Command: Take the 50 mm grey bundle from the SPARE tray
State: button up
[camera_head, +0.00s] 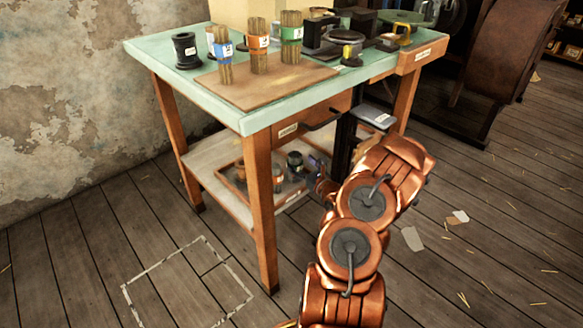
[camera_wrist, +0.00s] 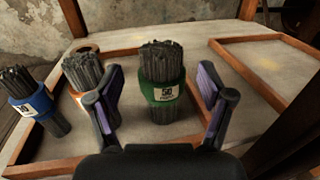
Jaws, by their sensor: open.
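The grey bundle with a green band (camera_wrist: 163,90) stands upright in the wrist view, its white label reading 50. It is in a wood-rimmed tray (camera_wrist: 38,168) on the table's lower shelf. My gripper (camera_wrist: 162,80) is open, with one finger on each side of this bundle and visible gaps between. A blue-banded grey bundle (camera_wrist: 38,102) leans at the left, and a grey bundle with an orange band (camera_wrist: 84,74) stands behind the left finger, partly hidden. In the head view my gripper (camera_head: 318,182) is at the shelf's front edge, small and partly hidden by my arm.
A second wood-rimmed tray (camera_wrist: 270,62) lies empty to the right. A table leg (camera_head: 262,205) and the green tabletop (camera_head: 262,117) bound the shelf. Straw-coloured bundles (camera_head: 258,48) stand on a board on top. A dark press column (camera_head: 345,140) is beside my gripper.

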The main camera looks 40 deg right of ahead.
aim_at(299, 162)
jog(key=x, duration=0.1)
jog(key=b+x, duration=0.1)
jog(key=x, duration=0.2)
jog(key=shift+d+f+b, duration=0.1)
jog(key=shift+f+b, duration=0.2)
jog(key=shift+f, duration=0.05)
jog(key=shift+w+d+r, duration=0.1)
jog(key=shift+w, duration=0.3)
jog(key=c, duration=1.2)
jog(key=shift+c, duration=0.2)
